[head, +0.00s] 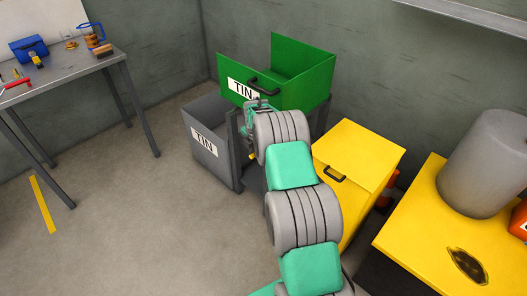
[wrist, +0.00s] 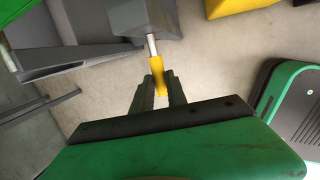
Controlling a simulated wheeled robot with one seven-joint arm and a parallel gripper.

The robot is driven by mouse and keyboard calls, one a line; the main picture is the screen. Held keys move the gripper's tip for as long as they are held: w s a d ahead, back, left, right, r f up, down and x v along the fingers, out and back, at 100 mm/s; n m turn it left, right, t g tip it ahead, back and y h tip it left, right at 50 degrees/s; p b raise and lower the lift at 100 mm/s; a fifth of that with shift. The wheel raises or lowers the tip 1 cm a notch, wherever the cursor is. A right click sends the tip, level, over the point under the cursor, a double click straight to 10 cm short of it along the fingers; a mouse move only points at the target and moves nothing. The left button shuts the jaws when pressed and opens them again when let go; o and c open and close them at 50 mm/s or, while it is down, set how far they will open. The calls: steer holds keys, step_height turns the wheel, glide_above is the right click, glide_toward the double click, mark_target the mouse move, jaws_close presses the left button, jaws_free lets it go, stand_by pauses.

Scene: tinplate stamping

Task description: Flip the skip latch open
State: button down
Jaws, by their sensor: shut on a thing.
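The latch shows in the wrist view as a yellow handle (wrist: 157,68) on a short pale metal rod (wrist: 151,43), which runs up to a grey block. My gripper (wrist: 159,85) has its two dark fingers closed on either side of the yellow handle. The green skip (head: 308,82), with a TIN label and a black handle, sits on a grey frame in the head view. In that view my arm reaches to the frame below the skip. The fingertips are hidden there, and a small bit of yellow (head: 251,156) shows beside my wrist.
A grey TIN bin (head: 205,146) stands left of the frame. A yellow cabinet (head: 358,160) with a black handle stands close on the right, and a yellow-topped bench (head: 420,235) with a grey cylinder (head: 482,165) beyond it. A workbench (head: 70,68) is far left. Floor at left is clear.

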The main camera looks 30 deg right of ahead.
stand_by(0.3)
steer(key=c, duration=1.3)
jaws_free()
steer(key=v, duration=0.8)
steer(key=shift+f, duration=0.1)
